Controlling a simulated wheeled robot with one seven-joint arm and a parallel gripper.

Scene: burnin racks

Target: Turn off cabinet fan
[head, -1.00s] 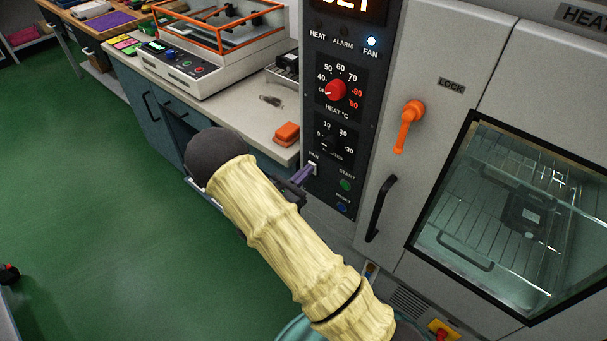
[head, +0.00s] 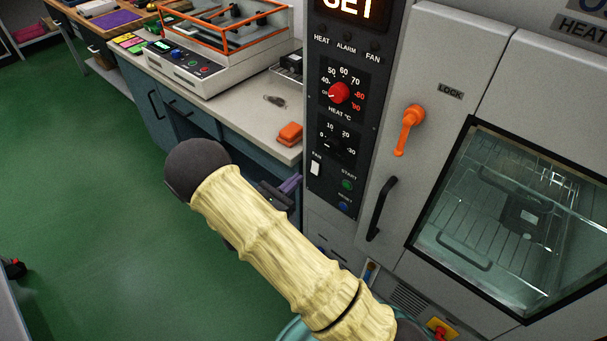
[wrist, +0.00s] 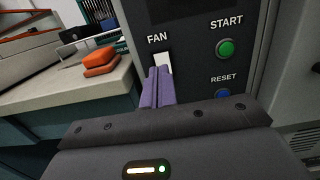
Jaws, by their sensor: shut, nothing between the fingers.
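The fan switch (head: 315,167) is a white rocker under the FAN label on the cabinet's dark control panel (head: 318,200). In the wrist view the switch (wrist: 161,60) shows just above my gripper's fingertips, its lower part hidden by them. My gripper (wrist: 157,72) has purple fingers, shut together and empty. In the head view the gripper (head: 291,184) sits left of and below the switch, apart from the panel, partly hidden by my arm. The FAN lamp (head: 374,59) at the panel's top is dark.
A green START button (head: 347,185) and blue RESET button (head: 343,205) lie right of the switch. The door has a black handle (head: 381,208) and an orange lock lever (head: 408,130). An orange block (head: 290,133) lies on the bench (head: 240,115) to the left.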

